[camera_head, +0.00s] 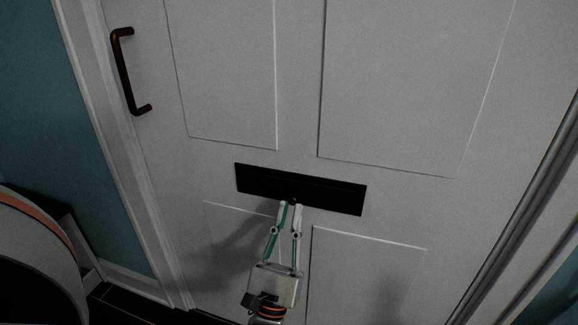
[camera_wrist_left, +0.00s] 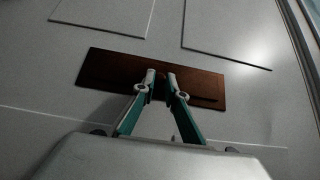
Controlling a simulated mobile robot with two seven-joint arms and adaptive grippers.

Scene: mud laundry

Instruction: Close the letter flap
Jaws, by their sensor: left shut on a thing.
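The letter flap (camera_head: 330,195) is a dark, wide rectangle set across the middle of the white door. It also shows in the left wrist view (camera_wrist_left: 110,70) as a reddish-brown plate with a darker line along its lower right part. My left gripper (camera_head: 291,204) reaches it from below, and its fingertips are at the flap's lower edge, near the middle. In the left wrist view, the fingertips (camera_wrist_left: 160,76) are close together on the flap, which they hold. The bit between the tips is mostly hidden. I cannot tell how far the flap is tilted. My right gripper is not in view.
The white panelled door (camera_head: 300,120) fills most of the view. A dark bar handle (camera_head: 125,72) is at its upper left. A rounded pale object with an orange rim (camera_head: 35,240) stands at the lower left, by the blue wall (camera_head: 40,110). The space before the door looks clear.

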